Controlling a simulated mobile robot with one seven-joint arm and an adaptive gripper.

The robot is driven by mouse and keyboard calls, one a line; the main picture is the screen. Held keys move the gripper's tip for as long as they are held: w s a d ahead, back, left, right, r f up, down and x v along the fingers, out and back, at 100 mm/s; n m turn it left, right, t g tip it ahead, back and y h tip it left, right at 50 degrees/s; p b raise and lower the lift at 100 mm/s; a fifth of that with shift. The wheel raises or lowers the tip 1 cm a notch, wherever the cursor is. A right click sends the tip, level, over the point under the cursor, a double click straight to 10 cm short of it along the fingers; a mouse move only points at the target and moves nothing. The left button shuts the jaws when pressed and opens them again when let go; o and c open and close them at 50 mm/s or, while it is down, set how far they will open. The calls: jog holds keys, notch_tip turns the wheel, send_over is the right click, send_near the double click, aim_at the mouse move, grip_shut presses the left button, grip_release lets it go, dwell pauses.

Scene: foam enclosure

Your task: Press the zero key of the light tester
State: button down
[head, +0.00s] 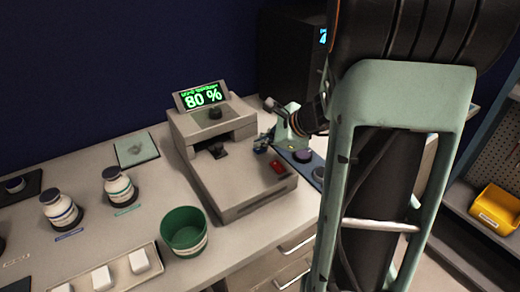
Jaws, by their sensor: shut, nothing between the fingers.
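The light tester (225,185) is a grey box on the bench, with a raised back part and a small display (201,96) reading 80 % in green. A red key (278,167) sits on its low front deck at the right. I cannot read any label, so I cannot tell for certain that it is the zero key. A dark piece (219,151) sits in the slot of the tester. My gripper (262,143) is shut and empty, just behind the red key near the tester's right edge. It appears apart from the key.
A green cup (184,232) stands in front of the tester. Two white jars with dark lids (119,187) (61,210) stand at left. A tray (160,267) of white blocks lies at the front. A dark box (290,60) stands behind. A yellow bin (497,208) sits at far right.

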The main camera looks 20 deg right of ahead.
aim_at(262, 150)
jog(key=shift+f+b, duration=0.3)
jog(key=shift+b, duration=0.05)
jog(key=shift+r, duration=0.1)
dwell(0.4)
jog(key=shift+r+p, duration=0.65)
jog(key=shift+r, duration=0.1)
notch_tip(262, 150, up, 5)
jog(key=p, duration=0.4)
dwell(0.7)
